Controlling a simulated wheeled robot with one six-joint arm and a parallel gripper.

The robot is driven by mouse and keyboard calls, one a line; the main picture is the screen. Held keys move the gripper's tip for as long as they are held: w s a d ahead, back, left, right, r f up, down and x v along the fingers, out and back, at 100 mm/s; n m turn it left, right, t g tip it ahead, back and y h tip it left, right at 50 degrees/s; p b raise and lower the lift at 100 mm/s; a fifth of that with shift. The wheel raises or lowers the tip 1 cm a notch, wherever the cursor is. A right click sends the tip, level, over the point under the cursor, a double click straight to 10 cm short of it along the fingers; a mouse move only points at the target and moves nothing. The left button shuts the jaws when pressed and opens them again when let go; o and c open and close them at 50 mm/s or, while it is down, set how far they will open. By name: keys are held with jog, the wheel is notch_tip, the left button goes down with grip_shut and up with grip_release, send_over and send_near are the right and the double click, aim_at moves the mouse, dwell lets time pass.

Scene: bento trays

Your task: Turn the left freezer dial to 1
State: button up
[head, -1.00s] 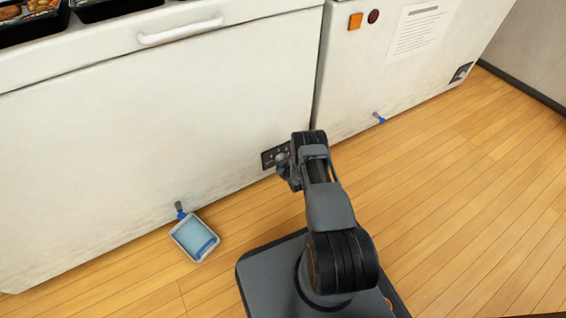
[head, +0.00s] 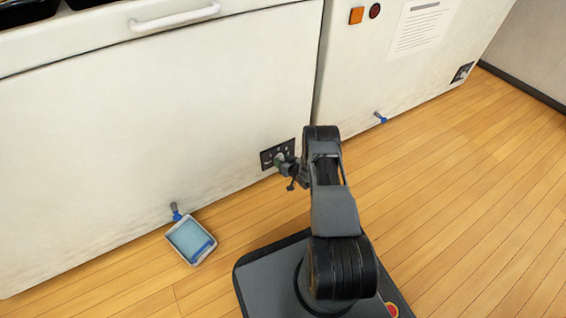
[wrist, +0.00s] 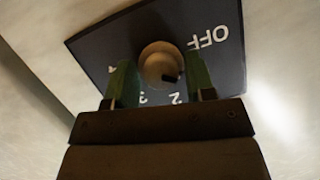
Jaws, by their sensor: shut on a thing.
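The left freezer dial shows in the wrist view as a round pale knob (wrist: 160,64) on a dark plate (wrist: 150,25). Its plate also shows low on the left freezer in the head view (head: 267,157). My gripper (wrist: 159,76) is shut on the knob, one green finger on each side; it also shows at the plate in the head view (head: 282,160). The plate looks upside down: OFF is at the upper right, 2 and 3 below the knob, and part of a mark at the left. The knob's dark mark points to the lower right. The right finger covers the area between OFF and 2.
The left freezer (head: 130,140) and right freezer (head: 420,70) stand side by side. Another dial plate (head: 461,72) is on the right one. A blue drip tray (head: 190,240) lies on the floor at a drain spout. The floor at right is clear.

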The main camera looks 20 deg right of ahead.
jog(key=shift+a, duration=0.1)
dwell(0.4)
jog(key=o, duration=0.7)
jog(key=shift+c, duration=0.2)
jog(key=p+v, duration=0.6)
jog(key=v, duration=0.8)
jog(key=shift+f, duration=0.15)
jog(key=shift+w, duration=0.1)
